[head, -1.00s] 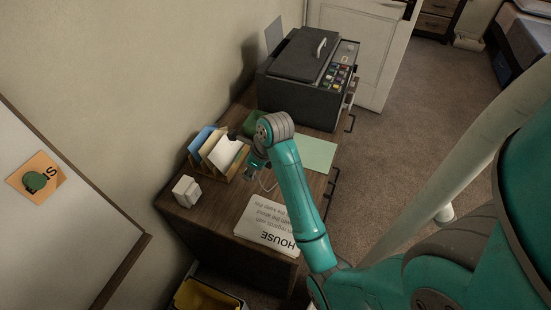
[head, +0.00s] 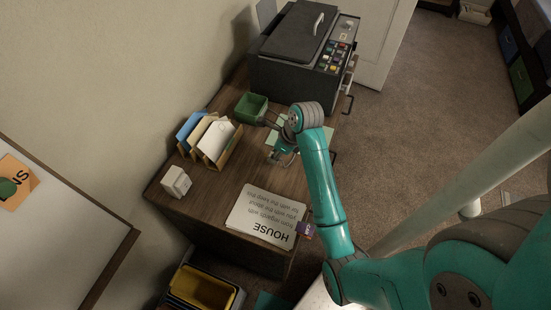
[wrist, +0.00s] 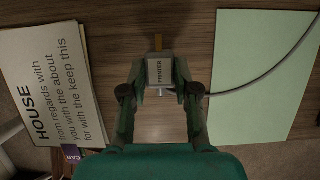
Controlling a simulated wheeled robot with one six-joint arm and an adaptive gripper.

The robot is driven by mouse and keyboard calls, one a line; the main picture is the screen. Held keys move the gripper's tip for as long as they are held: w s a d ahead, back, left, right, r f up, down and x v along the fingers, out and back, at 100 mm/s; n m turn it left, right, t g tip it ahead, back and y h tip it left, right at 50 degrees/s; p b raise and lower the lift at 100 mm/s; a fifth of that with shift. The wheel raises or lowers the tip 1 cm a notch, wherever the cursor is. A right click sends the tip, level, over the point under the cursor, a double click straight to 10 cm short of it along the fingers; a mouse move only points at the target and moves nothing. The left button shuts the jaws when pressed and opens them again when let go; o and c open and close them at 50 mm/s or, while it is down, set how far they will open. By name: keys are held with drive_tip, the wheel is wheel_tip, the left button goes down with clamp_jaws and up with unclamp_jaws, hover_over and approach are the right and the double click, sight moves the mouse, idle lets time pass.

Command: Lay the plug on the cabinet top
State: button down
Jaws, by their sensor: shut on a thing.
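The plug (wrist: 160,69) is a small grey block marked PRINTER, with a brown end pointing up in the wrist view. My gripper (wrist: 160,90) is shut on it, one green finger on each side. A grey cable (wrist: 262,82) runs from near the plug over the green blotter. The plug is over the brown wooden cabinet top (wrist: 105,70); I cannot tell whether it touches the wood. In the head view my gripper (head: 283,157) is over the cabinet top (head: 226,185) beside the blotter; the plug is too small there to make out.
The pale green blotter (wrist: 262,70) lies right of the plug in the wrist view; papers headed HOUSE (wrist: 45,80) lie left. In the head view, a letter sorter (head: 232,158), green tray (head: 250,110), white block (head: 175,181) and dark printer (head: 290,75) stand on the cabinet.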

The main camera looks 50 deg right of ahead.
drive_tip(key=shift+a+f, duration=0.1)
drive_tip(key=shift+f, duration=1.5)
drive_tip(key=shift+f, duration=0.1)
drive_tip(key=c, duration=0.9)
unclamp_jaws()
drive_tip(key=shift+o, duration=0.2)
